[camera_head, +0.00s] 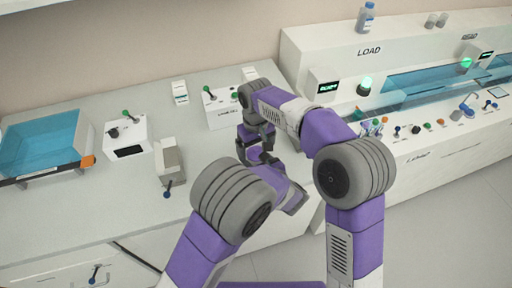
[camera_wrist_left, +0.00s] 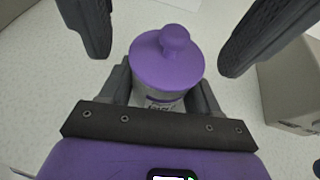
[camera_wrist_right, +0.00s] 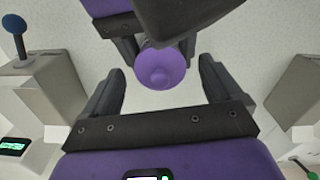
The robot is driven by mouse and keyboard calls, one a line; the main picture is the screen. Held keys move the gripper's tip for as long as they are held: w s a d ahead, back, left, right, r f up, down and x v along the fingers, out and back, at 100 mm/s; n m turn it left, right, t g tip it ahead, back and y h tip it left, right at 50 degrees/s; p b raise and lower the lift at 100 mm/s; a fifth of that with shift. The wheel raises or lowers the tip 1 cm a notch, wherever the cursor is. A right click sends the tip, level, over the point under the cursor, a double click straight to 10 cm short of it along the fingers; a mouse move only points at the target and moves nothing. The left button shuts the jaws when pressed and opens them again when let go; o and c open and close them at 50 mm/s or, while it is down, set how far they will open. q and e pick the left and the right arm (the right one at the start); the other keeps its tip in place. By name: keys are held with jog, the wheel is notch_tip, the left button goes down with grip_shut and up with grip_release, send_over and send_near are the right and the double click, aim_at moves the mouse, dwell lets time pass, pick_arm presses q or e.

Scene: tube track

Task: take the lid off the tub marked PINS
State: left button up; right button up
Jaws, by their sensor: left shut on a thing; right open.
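A small tub (camera_wrist_left: 165,104) with a round purple lid (camera_wrist_left: 163,65) and a knob on top stands upright in the left wrist view. Its label is mostly hidden and I cannot read it. My left gripper (camera_wrist_left: 163,85) is shut on the tub's body, one finger on each side, below the lid. The lid is on the tub. My right gripper (camera_wrist_right: 159,80) is open; its fingers are spread on either side of the lid (camera_wrist_right: 160,70) in the right wrist view, apart from it. In the head view my arms hide the tub.
A grey-beige block with a blue-knobbed lever (camera_wrist_right: 17,30) stands at the left in the right wrist view; another block (camera_wrist_right: 300,90) is at the right. In the head view, a blue tray (camera_head: 42,143) and a control box (camera_head: 127,135) stand to the left. Counter (camera_head: 75,215) is clear in front.

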aim_at(256, 149)
jog(key=c, duration=1.3)
jog(key=shift+o, duration=0.2)
jog(key=shift+r, duration=0.25)
jog(key=shift+r, duration=0.9)
jog(key=shift+r, duration=2)
pick_arm(q)
jog(key=o, duration=1.6)
